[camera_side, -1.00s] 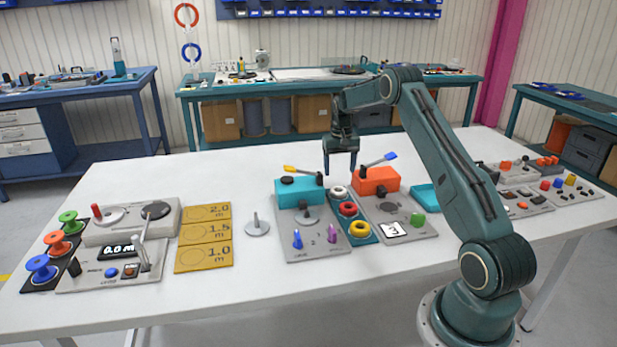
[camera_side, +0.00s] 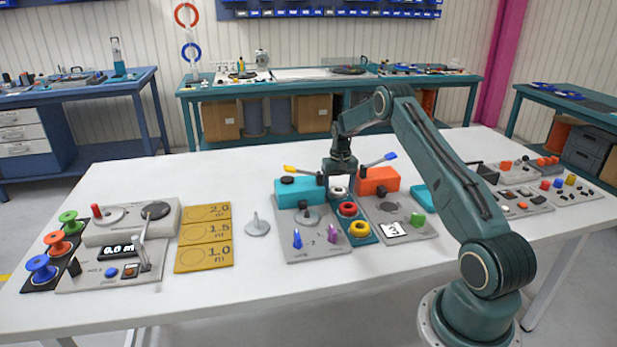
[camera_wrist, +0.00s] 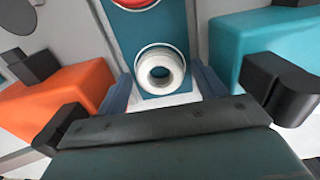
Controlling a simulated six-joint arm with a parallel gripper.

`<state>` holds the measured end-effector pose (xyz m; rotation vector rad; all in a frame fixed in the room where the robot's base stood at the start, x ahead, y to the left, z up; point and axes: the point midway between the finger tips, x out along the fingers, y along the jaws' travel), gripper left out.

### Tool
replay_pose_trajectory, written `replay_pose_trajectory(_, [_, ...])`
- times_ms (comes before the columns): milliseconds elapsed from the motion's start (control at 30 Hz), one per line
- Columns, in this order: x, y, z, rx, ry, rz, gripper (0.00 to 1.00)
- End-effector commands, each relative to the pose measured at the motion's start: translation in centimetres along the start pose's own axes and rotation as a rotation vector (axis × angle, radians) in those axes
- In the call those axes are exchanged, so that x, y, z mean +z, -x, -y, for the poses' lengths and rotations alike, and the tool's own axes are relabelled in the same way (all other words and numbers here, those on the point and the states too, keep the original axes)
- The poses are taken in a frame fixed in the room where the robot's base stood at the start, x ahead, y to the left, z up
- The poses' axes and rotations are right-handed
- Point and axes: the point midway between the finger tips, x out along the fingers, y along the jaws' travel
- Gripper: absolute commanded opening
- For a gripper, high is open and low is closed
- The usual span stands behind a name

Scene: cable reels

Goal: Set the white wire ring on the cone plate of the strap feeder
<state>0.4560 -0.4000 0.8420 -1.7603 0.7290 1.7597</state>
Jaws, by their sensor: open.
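The white wire ring (camera_side: 338,191) lies at the back of a teal rack, behind a red and a yellow ring. It also shows in the wrist view (camera_wrist: 160,71), flat on its teal square. My gripper (camera_side: 339,184) is open and low over it, with one finger on each side; I cannot tell whether they touch it. A grey disc with a central post (camera_side: 308,216) sits on the panel in front of the turquoise box. Another grey disc with a pointed cone (camera_side: 257,226) stands alone on the table. No label shows which is the strap feeder's cone plate.
The turquoise box (camera_side: 297,195) and the orange box (camera_side: 378,181) stand close on either side of my gripper, with levers above. The red ring (camera_side: 347,209) and yellow ring (camera_side: 359,228) sit in front. The table's front edge is clear.

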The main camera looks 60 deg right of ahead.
Motion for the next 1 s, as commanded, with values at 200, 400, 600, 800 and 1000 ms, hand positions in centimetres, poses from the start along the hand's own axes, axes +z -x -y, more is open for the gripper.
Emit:
replay_pose_trajectory(200, [0.0, 0.0, 0.0, 0.0, 0.0, 0.0, 0.69])
replay_pose_trajectory(400, [0.0, 0.0, 0.0, 0.0, 0.0, 0.0, 0.36])
replay_pose_trajectory(600, [0.0, 0.2, 0.0, 0.0, 0.0, -0.001, 0.29])
replay_pose_trajectory(800, [-0.1, 1.6, 0.0, 0.0, 0.0, -0.001, 0.29])
replay_pose_trajectory(1000, [-0.1, 3.8, 0.0, 0.0, 0.0, -0.002, 0.29])
